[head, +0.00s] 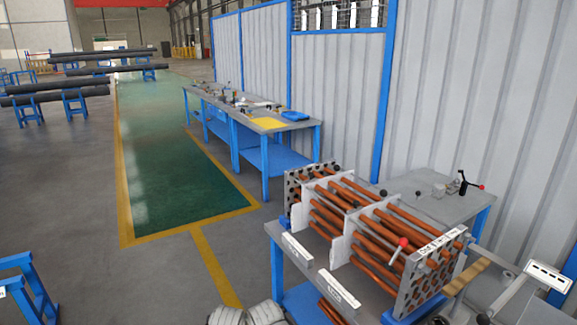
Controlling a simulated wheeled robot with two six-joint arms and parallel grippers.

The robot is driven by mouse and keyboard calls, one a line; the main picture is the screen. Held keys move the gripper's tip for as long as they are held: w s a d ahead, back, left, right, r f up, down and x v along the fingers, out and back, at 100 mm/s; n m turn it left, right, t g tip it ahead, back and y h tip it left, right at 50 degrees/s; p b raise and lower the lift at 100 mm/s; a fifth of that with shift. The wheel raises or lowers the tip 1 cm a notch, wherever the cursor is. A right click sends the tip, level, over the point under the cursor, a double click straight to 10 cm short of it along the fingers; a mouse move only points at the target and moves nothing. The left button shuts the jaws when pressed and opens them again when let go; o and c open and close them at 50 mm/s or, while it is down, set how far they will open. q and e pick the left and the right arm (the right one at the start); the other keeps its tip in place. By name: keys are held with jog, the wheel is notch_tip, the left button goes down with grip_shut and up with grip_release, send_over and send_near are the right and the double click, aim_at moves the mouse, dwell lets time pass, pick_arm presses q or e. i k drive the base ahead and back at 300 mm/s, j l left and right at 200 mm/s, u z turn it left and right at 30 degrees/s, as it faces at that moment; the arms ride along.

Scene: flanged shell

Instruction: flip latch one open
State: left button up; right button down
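A tube bundle of copper-coloured tubes (375,262) held in pale plates stands on a blue-legged table at the lower right. A small lever with a red knob (403,242) stands at its front side. Another lever device, black with a red tip (466,184), stands on the grey table surface behind the bundle. I cannot tell which of these, if either, is latch one, or whether it is open.
A white label plate (548,276) stands at the right edge, near a wooden-looking bar (466,277). A long blue workbench (252,122) with tools runs along the ribbed wall. A green floor lane (165,165) lies clear at the left. Pipes (60,87) rest on blue stands farther back.

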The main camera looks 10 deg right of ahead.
aim_at(311, 174)
jog(key=i+j, duration=0.1)
jog(key=i, duration=0.35)
jog(key=i+j, duration=0.1)
jog(key=i, duration=0.4)
jog(key=u, duration=0.05)
